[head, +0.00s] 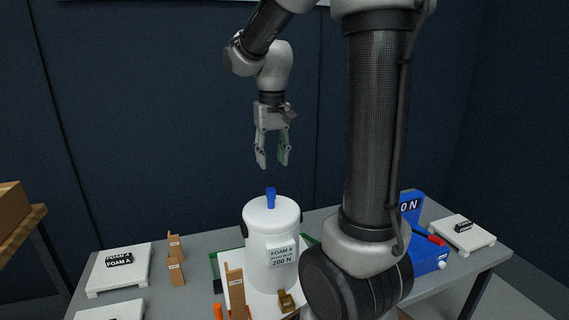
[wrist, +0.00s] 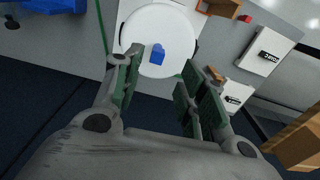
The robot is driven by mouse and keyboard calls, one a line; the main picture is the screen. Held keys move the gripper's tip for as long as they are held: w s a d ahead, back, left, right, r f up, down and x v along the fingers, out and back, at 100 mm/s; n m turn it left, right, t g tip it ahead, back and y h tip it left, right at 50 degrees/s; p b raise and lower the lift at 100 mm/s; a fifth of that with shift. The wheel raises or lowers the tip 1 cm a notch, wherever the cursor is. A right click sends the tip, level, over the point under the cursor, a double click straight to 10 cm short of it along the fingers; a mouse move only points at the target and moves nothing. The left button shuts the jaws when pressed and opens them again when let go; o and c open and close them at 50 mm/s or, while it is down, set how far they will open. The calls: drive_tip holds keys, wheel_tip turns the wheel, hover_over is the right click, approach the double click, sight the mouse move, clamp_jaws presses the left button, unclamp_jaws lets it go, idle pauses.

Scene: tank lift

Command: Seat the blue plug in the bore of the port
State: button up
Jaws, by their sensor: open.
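A white cylindrical tank (head: 262,232) labelled "FOAM A" and "200 N" stands upright on the table. The blue plug (head: 270,197) stands up at the middle of the tank's round top; whether it is fully down in the port's bore cannot be told. In the wrist view the plug (wrist: 157,54) lies between and beyond the fingertips, on the white round top (wrist: 175,25). My gripper (head: 273,164) is open and empty, pointing down above the plug with a clear gap. It also shows in the wrist view (wrist: 155,82), fingers spread.
The grey table (head: 190,225) holds white labelled blocks at left (head: 120,266) and right (head: 460,232). Brown brackets (head: 175,258) and an upright brown post (head: 235,290) stand near the tank. A blue unit with a red handle (head: 430,240) stands at right, partly behind my arm.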

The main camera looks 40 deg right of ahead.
drive_tip(key=s+a+r+n+t, duration=0.1)
drive_tip(key=s, duration=0.7)
drive_tip(key=s+a+r+n+t, duration=0.1)
drive_tip(key=s+a+t, duration=0.1)
drive_tip(key=s, duration=0.6)
drive_tip(key=shift+r+n+t, duration=0.3)
drive_tip(key=shift+r, duration=0.1)
drive_tip(key=shift+o, duration=0.6)
drive_tip(key=shift+s+f, duration=0.15)
drive_tip(key=shift+s, duration=0.3)
drive_tip(key=n+g+y, duration=0.1)
drive_tip(key=n+g, duration=0.3)
drive_tip(key=n, duration=0.8)
hover_over(271, 189)
drive_tip(key=f, duration=0.5)
drive_tip(key=shift+s+d+f, duration=0.2)
drive_tip(key=shift+s+d, duration=0.05)
drive_tip(key=shift+d, duration=0.1)
drive_tip(key=n, duration=0.2)
drive_tip(key=shift+a+n, duration=0.1)
drive_tip(key=shift+n, duration=0.2)
drive_tip(key=shift+f, duration=0.2)
drive_tip(key=f, duration=0.7)
drive_tip(key=shift+w+a+f, duration=0.2)
drive_tip(key=shift+w, duration=0.1)
drive_tip(key=c, duration=1)
